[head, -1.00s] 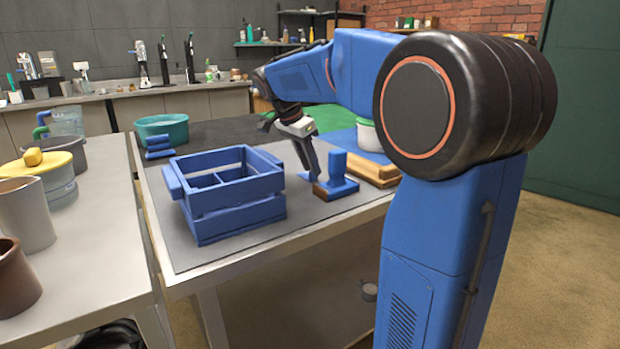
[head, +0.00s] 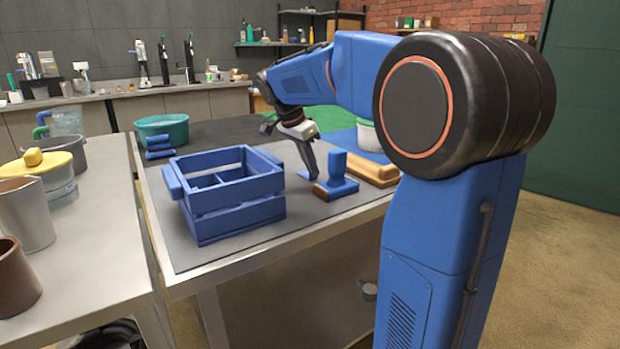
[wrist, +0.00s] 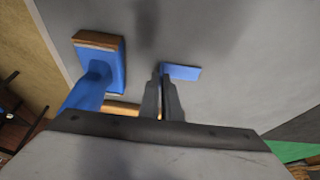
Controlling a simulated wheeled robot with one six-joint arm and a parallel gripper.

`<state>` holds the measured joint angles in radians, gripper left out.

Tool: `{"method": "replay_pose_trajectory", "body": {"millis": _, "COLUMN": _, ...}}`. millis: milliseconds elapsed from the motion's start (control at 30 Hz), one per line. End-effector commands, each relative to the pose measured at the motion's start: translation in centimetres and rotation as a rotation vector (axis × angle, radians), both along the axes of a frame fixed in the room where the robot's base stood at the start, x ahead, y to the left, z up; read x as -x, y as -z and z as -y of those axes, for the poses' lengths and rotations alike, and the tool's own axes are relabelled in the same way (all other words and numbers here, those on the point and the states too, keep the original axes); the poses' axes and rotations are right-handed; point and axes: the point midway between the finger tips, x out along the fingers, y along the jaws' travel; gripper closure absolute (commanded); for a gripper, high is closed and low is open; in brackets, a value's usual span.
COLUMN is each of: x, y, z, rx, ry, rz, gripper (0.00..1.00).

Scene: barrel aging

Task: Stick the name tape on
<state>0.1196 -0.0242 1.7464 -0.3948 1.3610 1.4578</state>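A small flat blue strip, which looks like the name tape (wrist: 184,73), lies at my fingertips in the wrist view. It also shows as a blue patch on the grey mat in the head view (head: 304,175). My gripper (head: 314,177) points down at the mat, between the blue crate (head: 238,204) and a blue stamp-like block. In the wrist view my fingers (wrist: 160,68) are close together, with the strip's left end at their tips. They look shut on that end, though the contact is partly hidden. The crate is slatted, upright and has a divider inside.
The blue block with a brown base (head: 336,180) stands close right of my gripper. Behind it lies a wooden piece (head: 372,170). Blue pieces (head: 159,147) and a teal basin (head: 163,129) are behind the crate. Bare mat lies in front of the crate.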

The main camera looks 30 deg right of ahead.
Motion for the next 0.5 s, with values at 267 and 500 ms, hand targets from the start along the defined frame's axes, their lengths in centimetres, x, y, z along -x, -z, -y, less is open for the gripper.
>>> {"method": "replay_pose_trajectory", "body": {"millis": 267, "x": 0.0, "y": -1.4, "z": 0.0, "rx": 0.0, "ry": 0.001, "rz": 0.001, "gripper": 1.0}}
{"method": "replay_pose_trajectory", "body": {"millis": 500, "x": 0.0, "y": -2.6, "z": 0.0, "rx": 0.0, "ry": -0.001, "rz": 0.002, "gripper": 1.0}}
